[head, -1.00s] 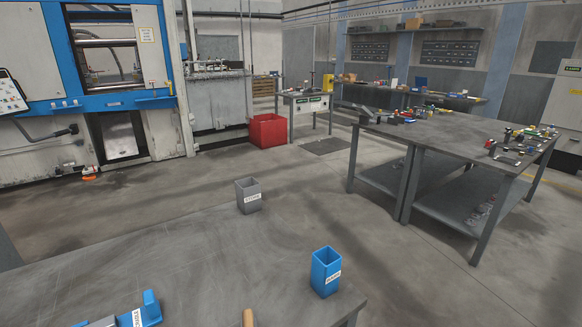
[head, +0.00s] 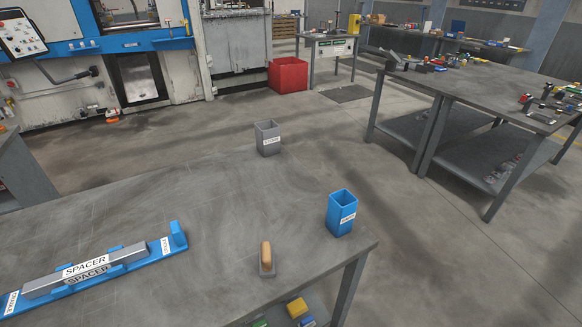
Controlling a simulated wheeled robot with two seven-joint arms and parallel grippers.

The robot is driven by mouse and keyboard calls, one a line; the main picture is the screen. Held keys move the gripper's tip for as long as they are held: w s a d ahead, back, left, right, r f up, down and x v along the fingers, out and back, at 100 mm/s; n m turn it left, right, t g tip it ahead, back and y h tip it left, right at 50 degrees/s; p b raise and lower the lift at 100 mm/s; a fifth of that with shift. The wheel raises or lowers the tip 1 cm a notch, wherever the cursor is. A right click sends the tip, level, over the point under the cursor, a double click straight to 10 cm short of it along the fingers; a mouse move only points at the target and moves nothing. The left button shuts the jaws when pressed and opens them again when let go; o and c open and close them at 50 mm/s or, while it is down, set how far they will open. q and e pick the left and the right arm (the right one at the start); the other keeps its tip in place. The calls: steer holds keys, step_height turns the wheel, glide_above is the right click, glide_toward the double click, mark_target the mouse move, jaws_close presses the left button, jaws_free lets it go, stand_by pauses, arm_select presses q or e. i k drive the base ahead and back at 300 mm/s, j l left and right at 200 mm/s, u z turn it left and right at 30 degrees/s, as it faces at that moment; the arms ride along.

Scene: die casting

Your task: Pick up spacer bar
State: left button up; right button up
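The spacer bar (head: 84,272) is a long grey bar with white labels reading SPACER. It lies in a long blue cradle (head: 172,249) at the lower left of the near table, running from lower left to upper right. The cradle has an upright blue end piece at its right end and white labels at both ends. Neither of my grippers shows in the head view.
The near table (head: 200,210) also holds a grey bin (head: 268,139), a blue bin (head: 342,213) and a wooden-handled tool (head: 266,258). Bare tabletop lies between the cradle and the bins. A second table (head: 470,88) stands at the right, and a red box (head: 288,76) is on the floor.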

mark_target(38, 289)
steer(key=l+u, duration=0.1)
steer(key=u, duration=1.75)
